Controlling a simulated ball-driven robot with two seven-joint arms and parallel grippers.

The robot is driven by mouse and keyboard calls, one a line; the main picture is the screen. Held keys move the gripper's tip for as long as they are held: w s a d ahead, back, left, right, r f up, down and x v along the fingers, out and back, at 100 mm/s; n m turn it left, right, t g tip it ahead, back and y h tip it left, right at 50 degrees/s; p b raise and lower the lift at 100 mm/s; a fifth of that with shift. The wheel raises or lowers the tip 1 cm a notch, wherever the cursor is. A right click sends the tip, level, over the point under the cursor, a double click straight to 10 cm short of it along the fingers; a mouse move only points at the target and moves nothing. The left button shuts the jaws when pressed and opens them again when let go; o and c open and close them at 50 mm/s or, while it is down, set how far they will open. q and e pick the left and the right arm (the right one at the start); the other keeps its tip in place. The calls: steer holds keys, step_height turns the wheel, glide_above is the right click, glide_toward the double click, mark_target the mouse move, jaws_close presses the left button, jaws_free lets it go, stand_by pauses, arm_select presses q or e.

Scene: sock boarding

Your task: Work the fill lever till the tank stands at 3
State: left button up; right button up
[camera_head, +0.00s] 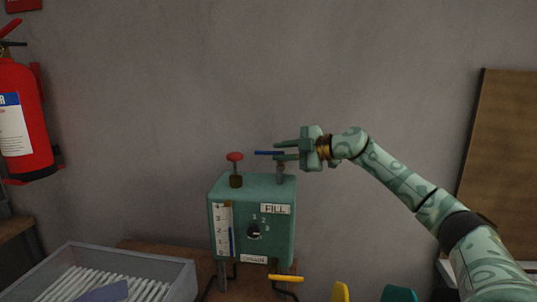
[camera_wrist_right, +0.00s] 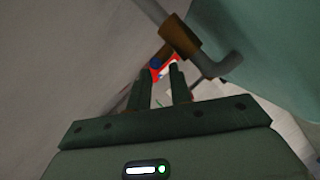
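The green tank (camera_head: 252,200) stands on a brown bench in the head view. Its white gauge (camera_head: 222,225) is numbered up to 4, and the blue column (camera_head: 231,240) ends a little above 2. A FILL plate (camera_head: 275,209) is on its front. The blue lever (camera_head: 268,153) sticks out level above the tank top. My right gripper (camera_head: 287,150) is at the lever, its fingers apart above and below it. In the right wrist view the fingers (camera_wrist_right: 163,88) also stand apart; I cannot tell whether either touches the lever. My left gripper is not in view.
A red knob (camera_head: 235,157) stands on the tank top, left of the lever. A dial (camera_head: 254,231) is on the front, and a yellow handle (camera_head: 286,278) is below. A grey tray (camera_head: 180,270) is at lower left. A fire extinguisher (camera_head: 22,135) hangs at far left.

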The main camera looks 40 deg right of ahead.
mark_target(269, 152)
steer(key=shift+x, duration=2.25)
